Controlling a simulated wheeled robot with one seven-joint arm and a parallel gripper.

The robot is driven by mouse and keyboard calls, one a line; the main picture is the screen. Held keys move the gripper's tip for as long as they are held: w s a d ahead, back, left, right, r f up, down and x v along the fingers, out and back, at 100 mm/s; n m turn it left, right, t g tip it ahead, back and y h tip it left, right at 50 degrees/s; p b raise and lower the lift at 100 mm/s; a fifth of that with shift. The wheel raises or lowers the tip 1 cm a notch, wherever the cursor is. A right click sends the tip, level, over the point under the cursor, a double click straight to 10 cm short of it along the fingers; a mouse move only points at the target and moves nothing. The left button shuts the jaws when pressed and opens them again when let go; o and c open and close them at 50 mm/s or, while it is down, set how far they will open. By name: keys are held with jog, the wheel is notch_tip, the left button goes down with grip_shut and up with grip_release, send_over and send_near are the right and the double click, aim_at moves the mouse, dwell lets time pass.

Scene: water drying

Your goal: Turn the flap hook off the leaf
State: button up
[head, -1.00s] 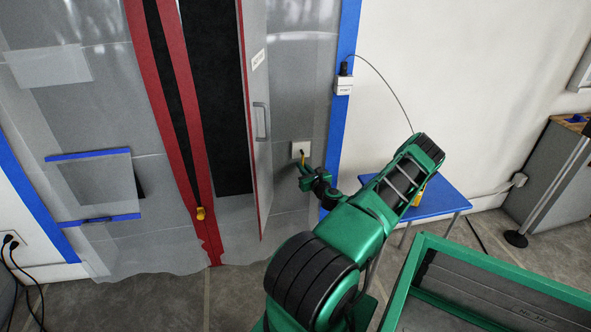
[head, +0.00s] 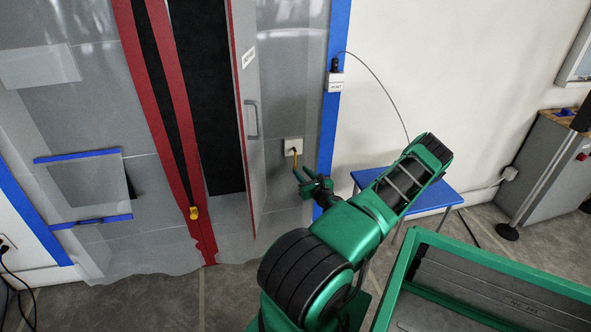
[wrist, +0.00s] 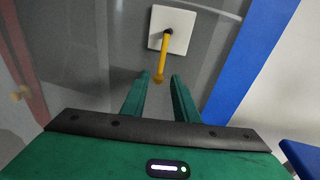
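The yellow hook (head: 294,161) hangs from a small white plate (head: 294,142) on the translucent grey sheet. In the wrist view the hook (wrist: 161,58) points down from its plate (wrist: 156,41), with its rounded end at the gap between my fingertips. My gripper (wrist: 160,76) is open, its green fingers on either side of that end; I cannot tell the depth between them. In the head view my gripper (head: 304,181) is just below the hook. The leaf (head: 247,75), a grey panel with a handle (head: 252,120), stands left of the hook, beside the dark opening.
A blue strip (head: 331,120) edges the sheet on the right, with a small white box and cable on it. A blue table (head: 437,196) stands behind my arm. Red zipper bands with a yellow pull (head: 194,212) run left of the opening. A grey cabinet (head: 540,160) is at right.

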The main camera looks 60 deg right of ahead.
jog(key=shift+v, duration=2.15)
